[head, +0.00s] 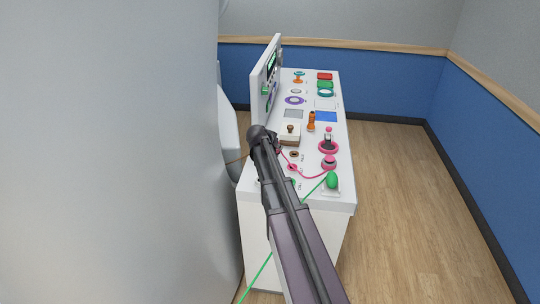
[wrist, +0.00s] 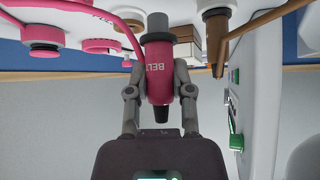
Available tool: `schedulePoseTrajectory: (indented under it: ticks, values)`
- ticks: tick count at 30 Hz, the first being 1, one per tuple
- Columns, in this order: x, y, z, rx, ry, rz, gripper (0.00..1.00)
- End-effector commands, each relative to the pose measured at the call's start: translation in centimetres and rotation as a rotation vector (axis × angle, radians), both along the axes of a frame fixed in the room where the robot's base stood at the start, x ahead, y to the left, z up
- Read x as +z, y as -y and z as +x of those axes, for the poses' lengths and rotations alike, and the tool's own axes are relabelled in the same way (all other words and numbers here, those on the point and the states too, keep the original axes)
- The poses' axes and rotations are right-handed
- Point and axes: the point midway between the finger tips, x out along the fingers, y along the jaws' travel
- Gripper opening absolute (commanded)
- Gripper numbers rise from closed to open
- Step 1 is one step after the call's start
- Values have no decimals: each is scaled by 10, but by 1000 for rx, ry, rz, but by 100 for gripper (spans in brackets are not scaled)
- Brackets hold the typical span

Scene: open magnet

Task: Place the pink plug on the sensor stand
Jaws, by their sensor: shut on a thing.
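The pink plug (wrist: 159,68) has a dark grey collar, a black tip and the letters "BELT" on its side. My gripper (wrist: 160,94) is shut on it, one finger on each side, in the wrist view. A pink cable (wrist: 118,27) runs close beside it. In the head view my arm hides the gripper and the plug; a pink cable (head: 310,177) lies across the white bench. Pink-ringed round fittings (head: 328,147) stand at the bench's right side, and a pink knob-like part (wrist: 45,36) shows in the wrist view. I cannot tell which fitting is the sensor stand.
The white bench (head: 297,194) carries an orange upright piece (head: 311,121), a green egg-shaped piece (head: 332,180), a blue pad (head: 325,117) and an upright panel (head: 266,75). A brown plug with its cable (wrist: 216,42) is near my gripper's right. Floor right of the bench is clear.

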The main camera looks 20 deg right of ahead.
Motion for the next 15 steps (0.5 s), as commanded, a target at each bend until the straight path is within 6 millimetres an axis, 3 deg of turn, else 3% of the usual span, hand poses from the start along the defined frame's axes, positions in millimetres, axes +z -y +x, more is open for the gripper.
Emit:
schedulePoseTrajectory:
  ticks: [15]
  values:
    - [-1, -6, 5, 1, 0, -1, 0]
